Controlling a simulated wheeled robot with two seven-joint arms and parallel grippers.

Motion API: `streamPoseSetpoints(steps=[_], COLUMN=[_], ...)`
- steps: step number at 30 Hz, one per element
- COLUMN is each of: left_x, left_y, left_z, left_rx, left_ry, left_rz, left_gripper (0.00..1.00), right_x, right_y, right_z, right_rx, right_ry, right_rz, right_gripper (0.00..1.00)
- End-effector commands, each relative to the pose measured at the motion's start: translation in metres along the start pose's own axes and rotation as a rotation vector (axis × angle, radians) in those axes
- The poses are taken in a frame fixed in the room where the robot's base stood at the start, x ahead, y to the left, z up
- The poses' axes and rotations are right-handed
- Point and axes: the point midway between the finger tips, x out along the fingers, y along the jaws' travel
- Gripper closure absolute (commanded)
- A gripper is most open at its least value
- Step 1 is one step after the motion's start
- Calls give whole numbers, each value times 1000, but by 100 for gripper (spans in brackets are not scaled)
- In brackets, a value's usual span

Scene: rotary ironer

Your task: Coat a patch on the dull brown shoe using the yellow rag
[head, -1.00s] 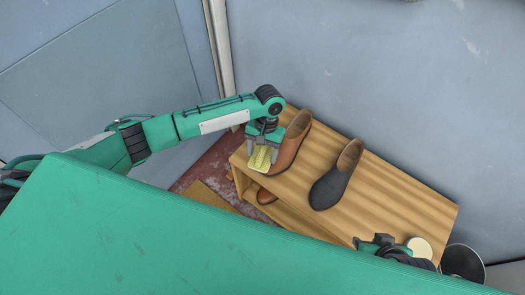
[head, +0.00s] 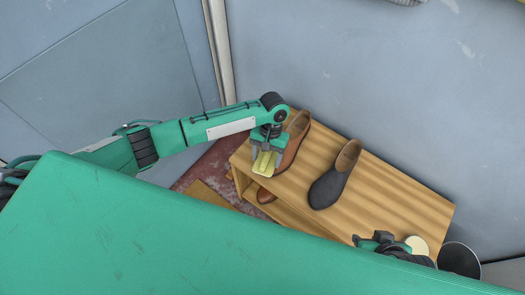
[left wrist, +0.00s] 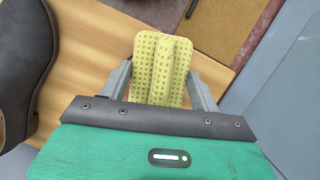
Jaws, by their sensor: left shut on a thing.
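The brown shoe (head: 296,136) stands on the left part of the wooden shelf top, partly hidden by my left gripper. My left gripper (head: 264,156) is shut on the yellow rag (head: 263,166), at the toe end of the brown shoe; I cannot tell whether the rag touches it.
A pale round disc (head: 417,245) lies by my right gripper. Another brown shoe (head: 266,196) is on the lower shelf. The wall rises close behind.

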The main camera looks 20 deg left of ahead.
Motion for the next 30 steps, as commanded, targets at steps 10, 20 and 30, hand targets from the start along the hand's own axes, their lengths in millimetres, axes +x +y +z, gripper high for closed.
streamPoseSetpoints(steps=[10, 20, 30], left_x=[0, 2, 5], left_y=[18, 44, 46], left_z=[4, 10, 9], left_rx=[-1, -1, -3], left_ry=[-1, -1, -1], left_rz=[-1, -1, -1], left_gripper=[55, 55, 55], right_x=[-16, -34, -44], right_y=[-1, -1, -2], right_z=[-8, -18, -23], right_rx=[0, 0, 0], right_ry=[0, 0, 0], right_rz=[0, 0, 0], right_gripper=[64, 64, 64])
